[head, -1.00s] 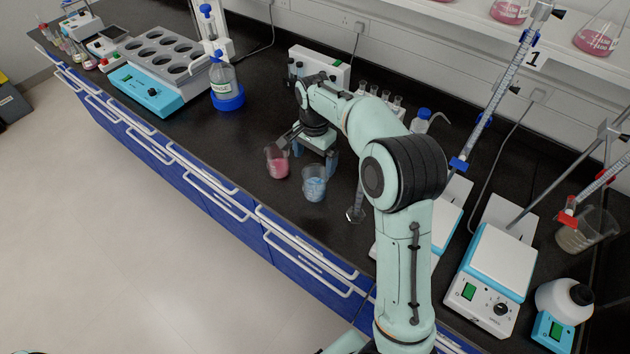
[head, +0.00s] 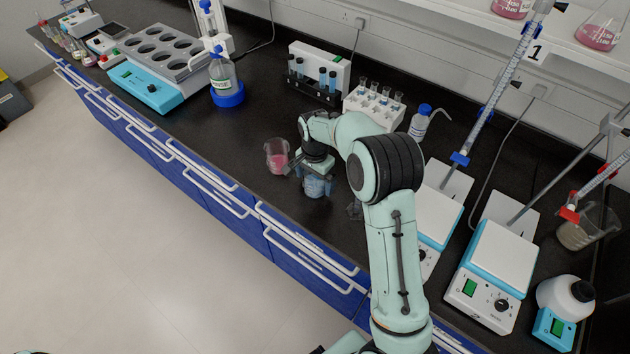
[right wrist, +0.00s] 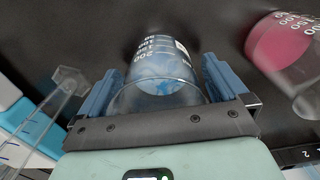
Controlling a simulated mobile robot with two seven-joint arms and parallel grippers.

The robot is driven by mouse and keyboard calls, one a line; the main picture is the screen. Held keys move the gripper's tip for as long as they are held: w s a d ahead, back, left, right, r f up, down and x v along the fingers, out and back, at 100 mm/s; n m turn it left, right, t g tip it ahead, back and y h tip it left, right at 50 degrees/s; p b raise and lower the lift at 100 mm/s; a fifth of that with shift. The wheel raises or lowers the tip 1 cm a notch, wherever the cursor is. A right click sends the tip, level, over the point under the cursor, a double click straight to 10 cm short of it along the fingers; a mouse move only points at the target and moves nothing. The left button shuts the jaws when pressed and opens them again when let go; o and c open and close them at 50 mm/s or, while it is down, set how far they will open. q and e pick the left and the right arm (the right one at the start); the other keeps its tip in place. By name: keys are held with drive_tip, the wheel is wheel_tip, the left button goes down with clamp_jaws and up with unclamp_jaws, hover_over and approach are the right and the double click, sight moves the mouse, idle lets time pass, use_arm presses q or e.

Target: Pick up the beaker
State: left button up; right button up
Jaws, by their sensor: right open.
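A clear beaker with blue contents (head: 317,187) stands on the black bench, and my right gripper partly covers it in the head view. In the right wrist view this beaker (right wrist: 160,72) sits between the two blue fingers. My right gripper (right wrist: 160,85) is open, with a finger on each side of the beaker. I cannot tell whether either finger touches the glass. A second beaker with pink liquid (head: 278,158) stands just left of the gripper; it also shows at the upper right of the wrist view (right wrist: 283,45). My left gripper is not in view.
A burette stand on a hotplate (head: 487,265) and another hotplate (head: 436,215) stand to the right. A tube rack (head: 373,107) and a wash bottle (head: 419,122) are behind.

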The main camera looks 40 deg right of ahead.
drive_tip(key=c, duration=1.2)
drive_tip(key=shift+r, duration=0.15)
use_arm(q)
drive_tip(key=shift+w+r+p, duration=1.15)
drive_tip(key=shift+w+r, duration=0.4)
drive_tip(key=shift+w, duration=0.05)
use_arm(e)
drive_tip(key=shift+r, duration=9.85)
